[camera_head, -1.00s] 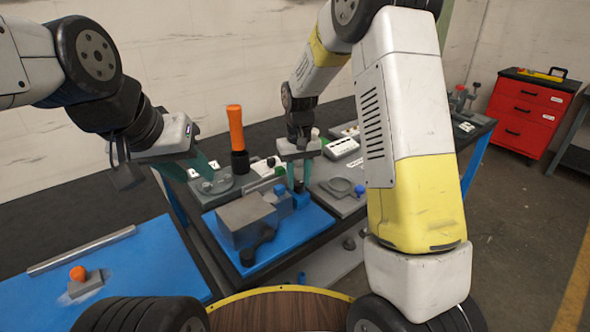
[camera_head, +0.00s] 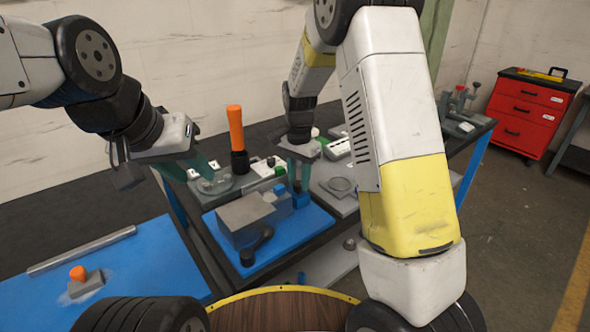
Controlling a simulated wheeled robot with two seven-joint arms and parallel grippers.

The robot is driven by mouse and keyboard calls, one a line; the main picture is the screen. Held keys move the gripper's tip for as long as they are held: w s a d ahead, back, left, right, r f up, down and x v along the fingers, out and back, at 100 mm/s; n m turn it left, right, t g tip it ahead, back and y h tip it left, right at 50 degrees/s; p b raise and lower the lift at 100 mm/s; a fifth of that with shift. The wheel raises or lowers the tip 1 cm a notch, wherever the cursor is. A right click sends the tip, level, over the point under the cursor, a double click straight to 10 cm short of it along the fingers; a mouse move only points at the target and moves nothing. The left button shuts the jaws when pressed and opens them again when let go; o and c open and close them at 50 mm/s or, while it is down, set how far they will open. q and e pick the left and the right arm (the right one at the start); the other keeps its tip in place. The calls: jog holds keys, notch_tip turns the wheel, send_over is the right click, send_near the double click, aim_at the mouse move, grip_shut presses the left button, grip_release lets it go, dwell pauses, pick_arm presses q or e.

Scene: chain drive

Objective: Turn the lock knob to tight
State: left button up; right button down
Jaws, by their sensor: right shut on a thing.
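A grey block (camera_head: 242,218) sits on a blue base plate (camera_head: 305,237) on the bench. A black crank arm (camera_head: 257,247) is at its front. Beside the block, at the right, is a blue part (camera_head: 281,202) with a small blue knob (camera_head: 300,200). My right gripper (camera_head: 299,188) reaches down from above and is shut on the small blue knob; its fingers hide part of it. Whether this is the lock knob, and any tight mark, is too small to tell. My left gripper (camera_head: 186,174) hangs left of the plate, fingers apart and empty.
An orange-handled tool (camera_head: 236,130) stands upright behind the plate. Grey trays with parts (camera_head: 340,185) lie to the right, partly behind my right arm. A blue mat (camera_head: 140,262) with a grey bar and an orange knob (camera_head: 78,273) is at the left. A red cabinet (camera_head: 525,110) stands far right.

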aim_at(299, 183)
jog(key=m, duration=0.5)
jog(key=shift+w+r+m, duration=0.1)
jog(key=shift+m, duration=0.3)
dwell(0.4)
jog(key=c, duration=1)
grip_release()
jog(key=shift+c, duration=0.2)
notch_tip(299, 183, up, 7)
jog(key=shift+r, duration=0.35)
